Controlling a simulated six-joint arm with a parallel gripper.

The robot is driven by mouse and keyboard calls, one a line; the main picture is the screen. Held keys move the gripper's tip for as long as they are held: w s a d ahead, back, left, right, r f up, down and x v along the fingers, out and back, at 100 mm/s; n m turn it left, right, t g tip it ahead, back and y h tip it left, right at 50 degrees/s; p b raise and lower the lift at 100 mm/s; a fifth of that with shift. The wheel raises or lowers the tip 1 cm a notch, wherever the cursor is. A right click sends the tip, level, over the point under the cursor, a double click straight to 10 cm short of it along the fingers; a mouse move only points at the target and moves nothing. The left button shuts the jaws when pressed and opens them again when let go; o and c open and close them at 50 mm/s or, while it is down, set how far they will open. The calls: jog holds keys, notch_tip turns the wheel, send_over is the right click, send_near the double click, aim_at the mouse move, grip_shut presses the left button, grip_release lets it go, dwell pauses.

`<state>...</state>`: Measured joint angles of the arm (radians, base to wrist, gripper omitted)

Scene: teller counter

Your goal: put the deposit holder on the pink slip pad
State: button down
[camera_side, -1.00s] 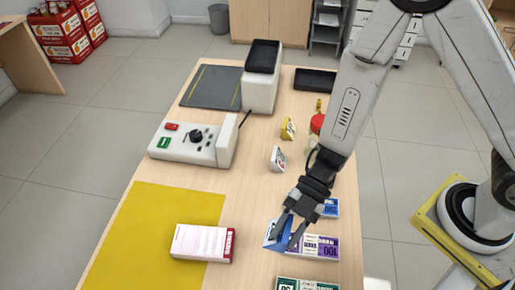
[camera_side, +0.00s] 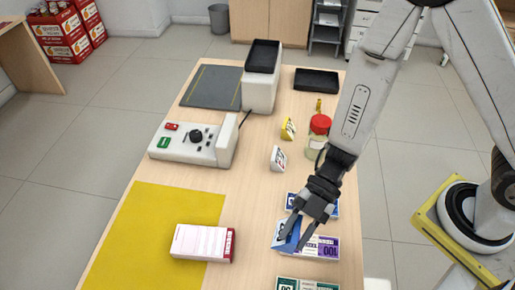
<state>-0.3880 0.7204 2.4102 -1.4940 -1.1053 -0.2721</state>
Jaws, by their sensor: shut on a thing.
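The pink slip pad (camera_side: 200,243) is a flat block with a pale pink top and a dark red end. It lies on the yellow mat (camera_side: 150,220) at the lower left. My gripper (camera_side: 300,235) is to the right of the pad, shut on a small blue tent-shaped holder (camera_side: 284,238) with a white mark, which I take as the deposit holder. My fingers hide part of it. It overlaps the left end of the purple note bundle (camera_side: 322,247) in the picture; I cannot tell whether it touches it.
Blue (camera_side: 331,211) and green (camera_side: 305,285) note bundles lie beside the purple one. A white tent holder (camera_side: 278,158), a yellow one (camera_side: 288,128) and a red-lidded jar (camera_side: 319,130) stand further back. A white machine (camera_side: 190,145) stands behind the mat. Wood between mat and bundles is clear.

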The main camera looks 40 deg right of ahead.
jog(key=shift+a, duration=0.1)
jog(key=shift+w+a+r+m+t, duration=0.1)
jog(key=shift+w+a+m+t, duration=0.45)
jog(key=shift+a+m+t, duration=0.4)
jog(key=shift+w+a+m+t, duration=0.55)
jog(key=shift+a+m+t, duration=0.3)
jog(key=shift+m, duration=0.1)
jog(key=shift+w+a+r+m+t, duration=0.1)
jog(key=shift+w+a+m+t, duration=0.25)
jog(key=shift+m+t, duration=0.35)
jog(key=shift+w+a+f+m+t, duration=0.1)
jog(key=shift+w+a+m+t, duration=0.1)
jog(key=shift+w+m+t, duration=0.35)
jog(key=shift+w+a+r+m+t, duration=0.1)
jog(key=shift+w+a+m+t, duration=0.15)
jog(key=shift+m+t, duration=0.6)
jog(key=shift+h, duration=0.3)
jog(key=shift+w+a, duration=0.1)
jog(key=shift+w+a+f, duration=1.45)
jog(key=shift+w+f, duration=0.1)
jog(key=shift+w, duration=0.1)
jog(key=shift+w+a+f, duration=1.4)
jog(key=shift+w+f, duration=0.2)
jog(key=shift+w, duration=0.1)
jog(key=shift+w+a+f, duration=1.45)
jog(key=shift+w+f, duration=0.1)
jog(key=shift+w, duration=0.1)
